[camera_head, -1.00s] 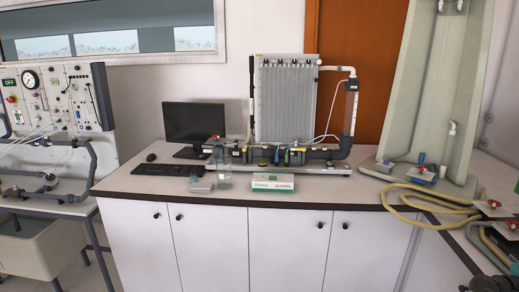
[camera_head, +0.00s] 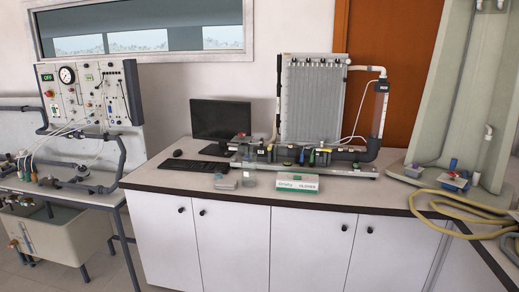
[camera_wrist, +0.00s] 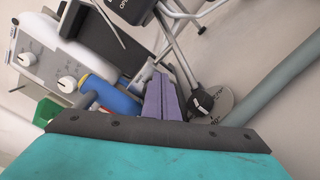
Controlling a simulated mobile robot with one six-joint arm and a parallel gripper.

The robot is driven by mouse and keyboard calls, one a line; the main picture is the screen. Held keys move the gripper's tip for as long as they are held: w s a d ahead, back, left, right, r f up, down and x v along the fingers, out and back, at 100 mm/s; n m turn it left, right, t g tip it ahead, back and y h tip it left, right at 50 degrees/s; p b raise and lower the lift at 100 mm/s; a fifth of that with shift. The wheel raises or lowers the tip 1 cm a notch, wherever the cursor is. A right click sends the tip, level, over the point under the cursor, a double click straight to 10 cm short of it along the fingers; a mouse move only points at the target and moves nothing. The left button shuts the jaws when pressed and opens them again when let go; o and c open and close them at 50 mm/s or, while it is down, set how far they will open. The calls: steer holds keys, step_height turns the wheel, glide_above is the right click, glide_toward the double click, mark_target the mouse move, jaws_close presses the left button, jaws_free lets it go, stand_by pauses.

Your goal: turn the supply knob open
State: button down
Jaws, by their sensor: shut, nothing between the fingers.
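My gripper (camera_wrist: 165,98) shows only in the wrist view, its purple fingers together and empty above a teal and grey body. Past the fingertips, a black knob or foot (camera_wrist: 200,103) sits on a grey disc with small markings. A panel with white knobs (camera_wrist: 67,85) is at the upper left, apart from the fingers. Which of these, if any, is the supply knob I cannot tell. In the head view, the manometer board (camera_head: 313,98) stands on the middle bench, with small coloured valves (camera_head: 312,157) along its base pipe. Their settings are too small to read.
The middle bench (camera_head: 165,180) also holds a monitor (camera_head: 220,120), a keyboard (camera_head: 195,165) and a green and white box (camera_head: 297,182). A gauge panel (camera_head: 92,92) and tank (camera_head: 60,240) stand left. Yellow hose (camera_head: 455,205) lies right. Floor shows between the benches.

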steer(key=shift+w, duration=0.25)
stand_by(0.7)
steer(key=shift+w+d+r+b, duration=0.15)
steer(key=shift+r+b, duration=0.4)
steer(key=shift+b, duration=0.75)
steer(key=shift+w+r+b, duration=0.4)
steer(key=shift+b, duration=0.35)
stand_by(0.3)
steer(key=shift+s+r, duration=0.3)
stand_by(0.3)
steer(key=shift+b+v, duration=0.55)
steer(key=shift+v, duration=2.5)
steer(key=shift+f+b, duration=0.25)
steer(key=shift+b, duration=0.45)
